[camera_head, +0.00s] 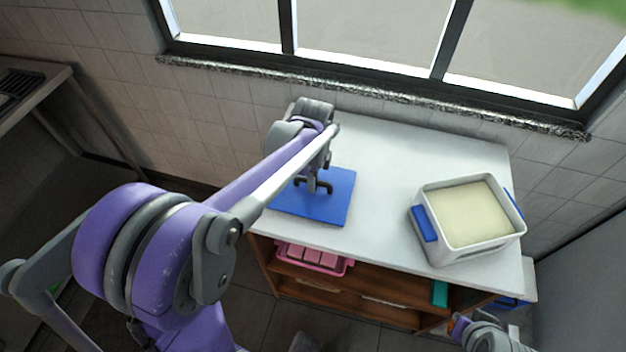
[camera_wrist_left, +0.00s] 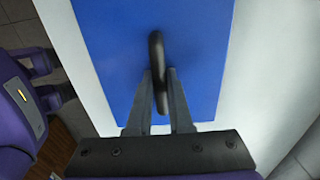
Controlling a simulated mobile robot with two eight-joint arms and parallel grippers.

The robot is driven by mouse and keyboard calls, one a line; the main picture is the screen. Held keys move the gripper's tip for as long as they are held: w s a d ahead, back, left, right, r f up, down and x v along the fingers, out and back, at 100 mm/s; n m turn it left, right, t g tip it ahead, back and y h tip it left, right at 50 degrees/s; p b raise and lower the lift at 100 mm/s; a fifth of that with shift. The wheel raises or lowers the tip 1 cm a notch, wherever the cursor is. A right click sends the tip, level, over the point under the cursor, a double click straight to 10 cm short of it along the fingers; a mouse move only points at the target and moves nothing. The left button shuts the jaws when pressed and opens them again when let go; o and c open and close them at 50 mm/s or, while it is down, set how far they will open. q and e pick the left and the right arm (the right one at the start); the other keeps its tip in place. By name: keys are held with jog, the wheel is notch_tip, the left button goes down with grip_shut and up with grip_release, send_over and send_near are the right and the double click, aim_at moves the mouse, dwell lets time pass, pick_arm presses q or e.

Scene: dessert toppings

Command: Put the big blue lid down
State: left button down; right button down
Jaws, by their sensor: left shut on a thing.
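The big blue lid (camera_head: 337,208) is a flat blue square at the left part of the white counter top. It fills much of the left wrist view (camera_wrist_left: 110,55), with a dark loop handle (camera_wrist_left: 156,50) standing up from its middle. My left gripper (camera_head: 315,186) is over the lid, its two fingers (camera_wrist_left: 160,85) shut on the handle. The lid lies flat at or very close to the counter; I cannot tell whether it touches. My right gripper (camera_head: 468,326) shows partly at the bottom right, away from the lid; its jaws are unclear.
A white container with blue clips (camera_head: 468,248), full of pale cream, stands open on the right of the counter (camera_head: 400,150). The counter between lid and container is clear. A pink container (camera_head: 312,260) is on the shelf below. A window and tiled wall are behind.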

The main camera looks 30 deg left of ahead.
pick_arm(q)
jog(key=c, duration=0.8)
grip_release()
jog(key=shift+r, duration=0.35)
notch_tip(320, 180, up, 10)
jog(key=r+p, duration=0.1)
jog(key=s+d+f+n+t, duration=0.1)
jog(key=s+d+f+n, duration=0.1)
jog(key=s+n, duration=0.3)
jog(key=s+d+f+n+t, duration=0.2)
jog(key=s+f+n, duration=0.1)
jog(key=s+n, duration=0.2)
jog(key=s+d+f+n+t, duration=0.2)
jog(key=s+f+n, duration=0.1)
jog(key=s+n, duration=0.2)
jog(key=shift+s+d+f, duration=0.25)
jog(key=shift+d, duration=0.15)
